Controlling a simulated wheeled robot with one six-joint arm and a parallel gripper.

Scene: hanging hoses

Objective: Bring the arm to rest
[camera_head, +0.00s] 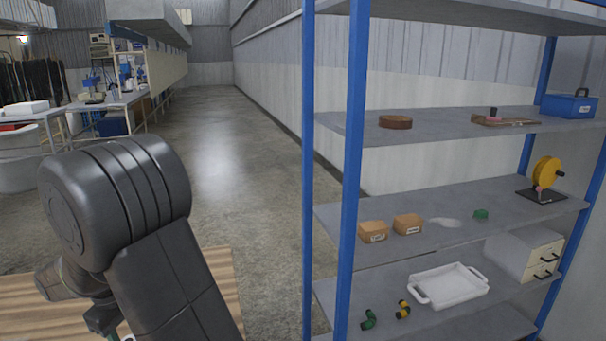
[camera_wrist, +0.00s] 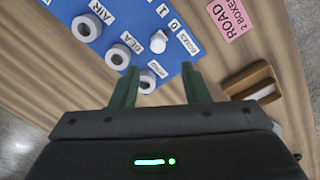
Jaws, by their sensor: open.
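My arm (camera_head: 150,230) is bent at the lower left of the head view, its dark elbow raised and the forearm reaching down and left. My gripper (camera_wrist: 160,68) is open in the wrist view, its two green fingers apart. It points over a wooden table (camera_wrist: 60,65) with a blue board (camera_wrist: 125,22) on it. A white ring (camera_wrist: 147,80) shows between the fingers, close to the left one. I cannot tell how high the fingers are above it. I see nothing held. In the head view the gripper is mostly hidden at the bottom edge.
More white rings (camera_wrist: 87,28) lie on the board. A pink ROAD card (camera_wrist: 228,17) and a wooden tray (camera_wrist: 250,80) lie to the right. A blue-posted shelf rack (camera_head: 353,170) stands on the right. The floor (camera_head: 215,150) between is clear; cluttered benches (camera_head: 120,97) stand far left.

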